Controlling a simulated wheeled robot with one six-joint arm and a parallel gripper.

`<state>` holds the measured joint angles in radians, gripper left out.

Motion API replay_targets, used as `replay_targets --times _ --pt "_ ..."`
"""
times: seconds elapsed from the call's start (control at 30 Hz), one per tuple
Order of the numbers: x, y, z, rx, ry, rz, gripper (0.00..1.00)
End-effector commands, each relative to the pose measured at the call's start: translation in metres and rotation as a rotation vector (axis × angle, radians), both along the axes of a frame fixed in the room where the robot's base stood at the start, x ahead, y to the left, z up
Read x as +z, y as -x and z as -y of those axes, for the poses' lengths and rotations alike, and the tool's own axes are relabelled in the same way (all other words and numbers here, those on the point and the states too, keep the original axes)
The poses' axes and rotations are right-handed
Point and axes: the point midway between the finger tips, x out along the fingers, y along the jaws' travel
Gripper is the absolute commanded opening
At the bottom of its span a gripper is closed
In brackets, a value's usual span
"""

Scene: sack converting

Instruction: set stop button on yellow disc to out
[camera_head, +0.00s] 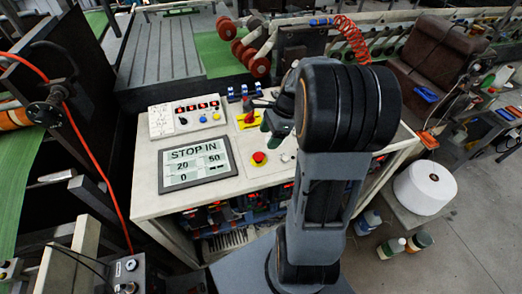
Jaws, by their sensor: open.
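The red stop button (259,156) sits on a yellow disc (258,163) on the pale top of the control desk, right of the display. The display (196,164) reads "STOP IN", with 20, 50 and 0 below. My gripper (271,130) is above the desk, behind and slightly right of the button in the picture, and apart from it. It is open and nothing shows between its fingers. My arm hides part of the gripper and the desk to its right.
A panel with knobs and red readouts (187,116) stands behind the display. Blue levers (245,92) and a yellow plate with a red handle (248,119) are close to my gripper. A white roll (425,187) stands at the right. The desk around the button looks clear.

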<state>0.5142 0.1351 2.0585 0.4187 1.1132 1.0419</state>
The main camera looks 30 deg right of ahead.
Motion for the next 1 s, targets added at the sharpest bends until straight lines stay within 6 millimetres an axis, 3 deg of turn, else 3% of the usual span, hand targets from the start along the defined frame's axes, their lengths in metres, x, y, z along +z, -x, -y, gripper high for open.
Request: replay_targets --times 0.2,0.43,0.93,1.0 --pt "-0.037 -0.003 -0.016 0.002 -0.001 -0.002 0.67" --pt "-0.063 -0.005 -0.026 0.003 0.0 0.0 0.67" --pt "-0.073 -0.006 -0.03 0.003 0.001 0.002 0.67" --pt "-0.073 -0.006 -0.03 0.003 0.001 0.002 0.61"
